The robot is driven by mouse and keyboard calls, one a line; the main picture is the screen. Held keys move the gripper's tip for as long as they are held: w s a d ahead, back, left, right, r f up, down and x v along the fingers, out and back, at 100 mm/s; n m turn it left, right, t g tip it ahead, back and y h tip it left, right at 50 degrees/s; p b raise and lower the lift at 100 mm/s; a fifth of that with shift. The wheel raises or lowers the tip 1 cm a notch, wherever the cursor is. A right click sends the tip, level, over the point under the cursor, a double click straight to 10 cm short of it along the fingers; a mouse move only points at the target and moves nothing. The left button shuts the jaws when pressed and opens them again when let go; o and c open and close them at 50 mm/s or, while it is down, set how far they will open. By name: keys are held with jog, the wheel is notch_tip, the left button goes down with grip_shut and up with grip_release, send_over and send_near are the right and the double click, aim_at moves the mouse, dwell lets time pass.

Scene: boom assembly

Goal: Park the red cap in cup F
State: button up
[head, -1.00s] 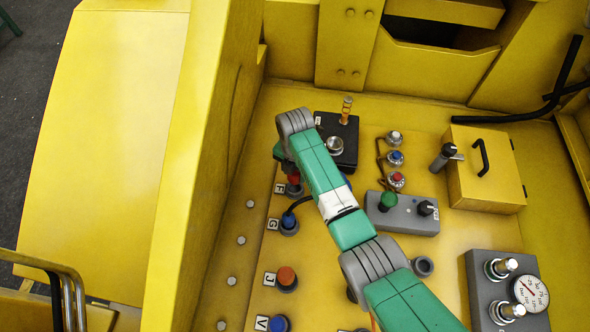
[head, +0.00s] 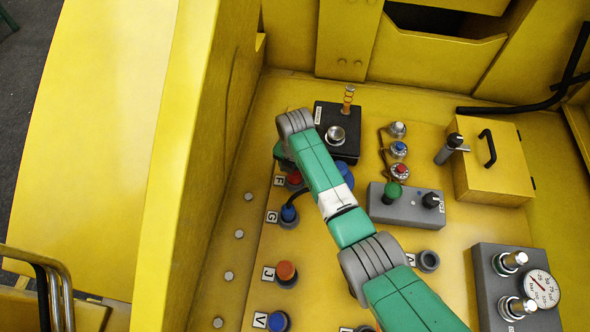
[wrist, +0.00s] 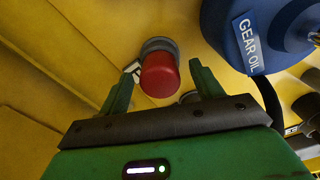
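The red cap (head: 294,178) sits in a dark grey cup beside the label F (head: 279,181). In the wrist view the red cap (wrist: 159,77) is rounded and stands in the round grey cup F (wrist: 158,44). My gripper (wrist: 160,72) is open, with one green finger on each side of the cap. A gap shows between the cap and each finger. In the head view the fingers are mostly hidden under my wrist.
A blue gear oil container (wrist: 245,35) stands close on the right of my gripper; it shows partly behind my arm in the head view (head: 345,171). An orange-red cap (head: 286,271) sits by J.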

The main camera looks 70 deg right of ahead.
notch_tip(320, 180, up, 8)
jog(key=shift+f+p, duration=0.1)
jog(key=shift+p, duration=0.3)
dwell(0.8)
